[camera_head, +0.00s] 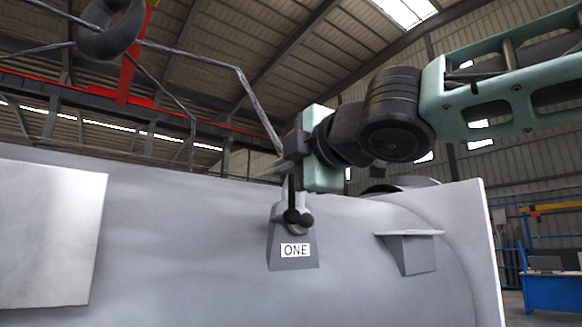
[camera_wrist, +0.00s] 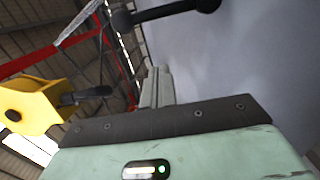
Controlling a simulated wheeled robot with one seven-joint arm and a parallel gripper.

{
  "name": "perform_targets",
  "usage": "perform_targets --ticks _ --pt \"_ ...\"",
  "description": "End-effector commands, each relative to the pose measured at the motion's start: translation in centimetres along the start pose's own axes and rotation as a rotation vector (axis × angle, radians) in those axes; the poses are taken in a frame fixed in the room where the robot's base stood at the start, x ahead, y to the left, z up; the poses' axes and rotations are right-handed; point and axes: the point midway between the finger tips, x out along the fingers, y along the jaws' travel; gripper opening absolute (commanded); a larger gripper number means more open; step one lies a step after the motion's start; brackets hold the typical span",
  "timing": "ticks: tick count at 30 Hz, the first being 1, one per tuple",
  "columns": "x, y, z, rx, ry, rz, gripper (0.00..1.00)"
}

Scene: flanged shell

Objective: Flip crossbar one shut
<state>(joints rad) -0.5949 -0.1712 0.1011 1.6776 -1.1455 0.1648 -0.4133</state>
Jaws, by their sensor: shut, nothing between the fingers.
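In the wrist view the bar (camera_wrist: 165,12) crosses the top, and one ball end is at each side. My gripper (camera_head: 266,171) is above the bracket, at the shell's upper edge; its fingers are small and partly hidden there. The wrist view shows the slim grey fingers (camera_wrist: 158,75) together and empty, apart from the bar. Whether the crossbar is fully closed cannot be told.
The grey curved shell (camera_head: 180,235) fills the lower view, with an end flange (camera_head: 485,250) at right. A small ledge bracket (camera_head: 410,252) juts out right of ONE. A yellow part (camera_wrist: 35,105) shows left of my gripper in the wrist view.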

Motion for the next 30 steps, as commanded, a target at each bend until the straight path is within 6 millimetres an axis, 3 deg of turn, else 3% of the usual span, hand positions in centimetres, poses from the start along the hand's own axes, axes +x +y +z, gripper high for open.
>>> perform_targets --ticks 5,9,15,30 --pt "3.7 0.1 -0.1 0.000 0.001 0.000 0.00" --pt "3.9 0.4 2.1 0.000 -0.001 0.001 0.00" --pt "4.3 0.2 3.6 0.001 0.001 0.002 0.00" --pt "4.4 0.1 3.7 0.007 0.002 0.002 0.00"
